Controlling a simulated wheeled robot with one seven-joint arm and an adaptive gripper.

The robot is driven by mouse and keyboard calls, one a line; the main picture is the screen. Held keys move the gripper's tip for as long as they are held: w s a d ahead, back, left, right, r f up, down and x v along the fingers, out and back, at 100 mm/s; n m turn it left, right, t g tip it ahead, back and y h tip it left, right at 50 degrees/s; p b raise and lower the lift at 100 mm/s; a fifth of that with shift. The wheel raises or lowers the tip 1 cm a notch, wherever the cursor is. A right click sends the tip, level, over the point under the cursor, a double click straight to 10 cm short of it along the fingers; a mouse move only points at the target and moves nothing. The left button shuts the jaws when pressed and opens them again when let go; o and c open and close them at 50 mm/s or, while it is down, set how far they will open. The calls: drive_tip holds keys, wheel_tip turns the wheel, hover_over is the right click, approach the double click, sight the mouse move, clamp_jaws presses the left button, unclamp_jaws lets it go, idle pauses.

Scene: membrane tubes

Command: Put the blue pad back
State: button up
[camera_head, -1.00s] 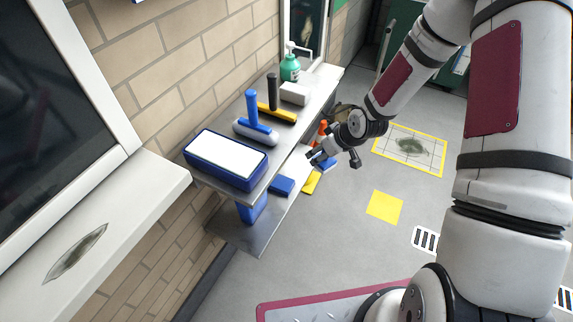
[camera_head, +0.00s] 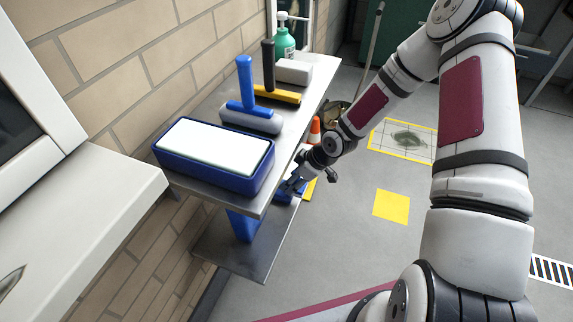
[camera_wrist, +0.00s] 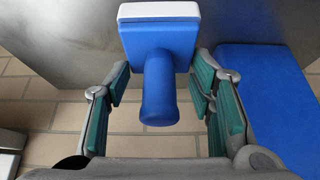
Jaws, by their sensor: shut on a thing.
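The blue pad (camera_wrist: 158,38) is a blue block with a white face and a round blue handle pointing toward the camera in the wrist view. My gripper (camera_wrist: 158,72) has its teal-lined fingers on either side of the block, closed on its sides.
A blue block (camera_head: 243,224) stands on the lower shelf (camera_head: 235,257). Another blue surface (camera_wrist: 262,90) is close on the right.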

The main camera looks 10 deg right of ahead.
drive_tip(key=w+b, duration=0.1)
drive_tip(key=w, duration=0.4)
drive_tip(key=w+d+f+b, duration=0.1)
drive_tip(key=w, duration=0.4)
drive_tip(key=w+d+b, duration=0.1)
drive_tip(key=w, duration=0.4)
drive_tip(key=shift+w+f, duration=0.2)
drive_tip(key=shift+f, duration=0.05)
drive_tip(key=shift+f+b, duration=0.95)
drive_tip(key=shift+f, duration=0.75)
drive_tip(key=shift+s+f, duration=0.1)
drive_tip(key=o, duration=1)
drive_tip(key=p+v, duration=0.3)
drive_tip(key=v, duration=0.9)
